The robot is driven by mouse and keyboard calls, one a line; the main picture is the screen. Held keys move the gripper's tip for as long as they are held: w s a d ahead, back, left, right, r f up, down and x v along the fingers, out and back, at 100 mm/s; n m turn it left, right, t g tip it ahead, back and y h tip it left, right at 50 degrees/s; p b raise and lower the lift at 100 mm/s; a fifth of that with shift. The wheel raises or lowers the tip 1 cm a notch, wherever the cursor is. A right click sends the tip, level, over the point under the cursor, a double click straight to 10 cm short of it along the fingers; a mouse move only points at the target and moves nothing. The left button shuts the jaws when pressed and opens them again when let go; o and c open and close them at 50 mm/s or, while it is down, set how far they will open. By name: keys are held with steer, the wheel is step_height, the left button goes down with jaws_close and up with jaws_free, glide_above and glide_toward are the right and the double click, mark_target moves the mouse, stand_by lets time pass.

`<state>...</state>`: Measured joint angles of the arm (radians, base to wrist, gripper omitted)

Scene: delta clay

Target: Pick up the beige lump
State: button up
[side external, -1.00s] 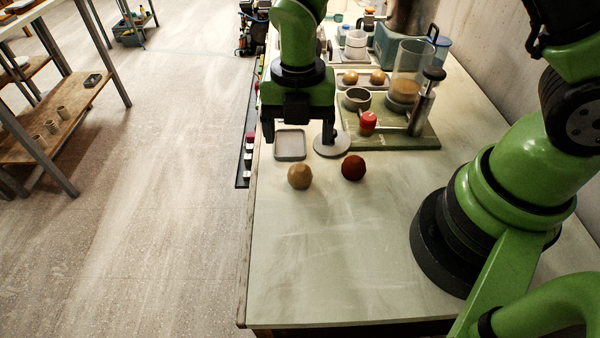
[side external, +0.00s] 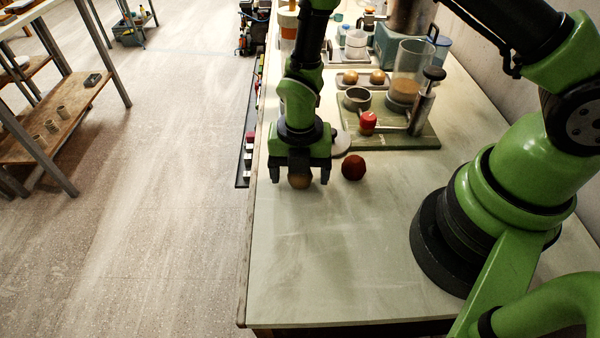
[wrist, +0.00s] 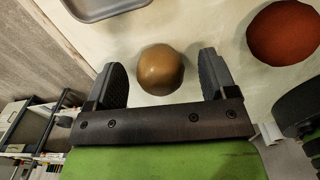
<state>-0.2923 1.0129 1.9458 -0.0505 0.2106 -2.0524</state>
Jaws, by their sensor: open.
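The beige lump (side external: 300,181) is a small faceted ball on the pale table, partly hidden by my gripper in the side view. In the wrist view the beige lump (wrist: 160,69) sits between and slightly beyond my two dark fingers, with a gap on each side. My gripper (side external: 299,177) points down with its fingers on either side of the lump. It also shows in the wrist view (wrist: 166,80), open and empty.
A dark red lump (side external: 353,167) lies close to the right of my gripper. A grey square tray (wrist: 105,8) is near the beige lump. A green board (side external: 400,140) with a red-topped item, cup and cylinder stands behind right. The front table is clear.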

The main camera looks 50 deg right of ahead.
steer(key=c, duration=1)
